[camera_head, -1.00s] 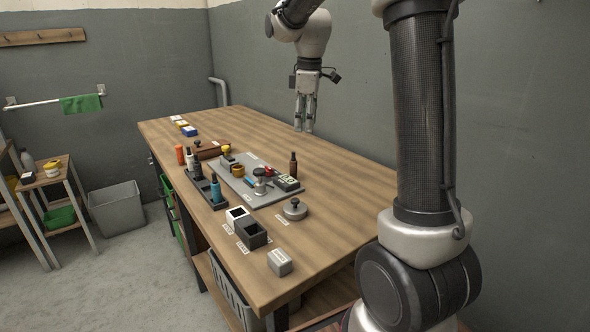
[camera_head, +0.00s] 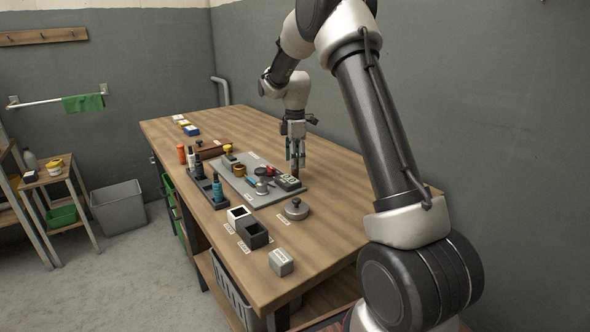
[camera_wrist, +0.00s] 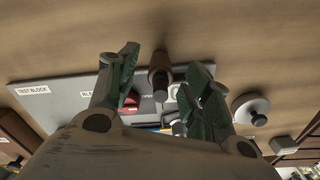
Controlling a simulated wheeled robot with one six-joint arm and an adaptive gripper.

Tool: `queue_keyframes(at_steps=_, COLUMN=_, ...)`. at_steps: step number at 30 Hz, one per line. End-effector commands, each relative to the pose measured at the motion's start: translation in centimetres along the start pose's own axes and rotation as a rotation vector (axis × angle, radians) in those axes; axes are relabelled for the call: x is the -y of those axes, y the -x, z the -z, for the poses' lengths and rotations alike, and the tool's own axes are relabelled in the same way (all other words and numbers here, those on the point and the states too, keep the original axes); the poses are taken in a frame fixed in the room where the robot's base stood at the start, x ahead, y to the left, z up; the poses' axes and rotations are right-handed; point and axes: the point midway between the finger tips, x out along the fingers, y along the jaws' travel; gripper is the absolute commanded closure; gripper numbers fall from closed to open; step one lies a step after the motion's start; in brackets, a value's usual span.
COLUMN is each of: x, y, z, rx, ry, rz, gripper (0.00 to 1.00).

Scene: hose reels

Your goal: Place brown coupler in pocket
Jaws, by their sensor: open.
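The brown coupler (camera_wrist: 159,76) stands on the table at the back edge of the grey board (camera_head: 265,198). It is a slim, dark brown upright piece. My gripper (camera_head: 296,160) is open and lowered over it. In the wrist view one green-padded finger is on each side of the coupler, with a visible gap, so it is not gripped. In the head view the fingers largely hide the coupler. A dark tray (camera_head: 213,203) with a teal bottle and other upright pieces lies left of the board. I cannot tell which recess is the pocket.
The grey board carries a red part, a metal part and a gauge-like block (camera_head: 287,183). A round grey lid with a knob (camera_head: 296,210), two open boxes (camera_head: 252,236) and a grey block (camera_head: 281,262) stand nearer. The table's right side is clear.

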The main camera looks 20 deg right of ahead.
Motion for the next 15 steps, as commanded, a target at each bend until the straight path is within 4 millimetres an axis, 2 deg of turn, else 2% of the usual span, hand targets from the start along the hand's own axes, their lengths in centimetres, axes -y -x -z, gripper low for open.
queue_keyframes(at_steps=8, x=0.01, y=-0.30, z=0.00, rx=0.000, ry=0.000, rz=0.000, gripper=0.53)
queue_keyframes(at_steps=15, x=0.01, y=-0.28, z=0.00, rx=0.000, ry=-0.001, rz=0.000, gripper=0.96)
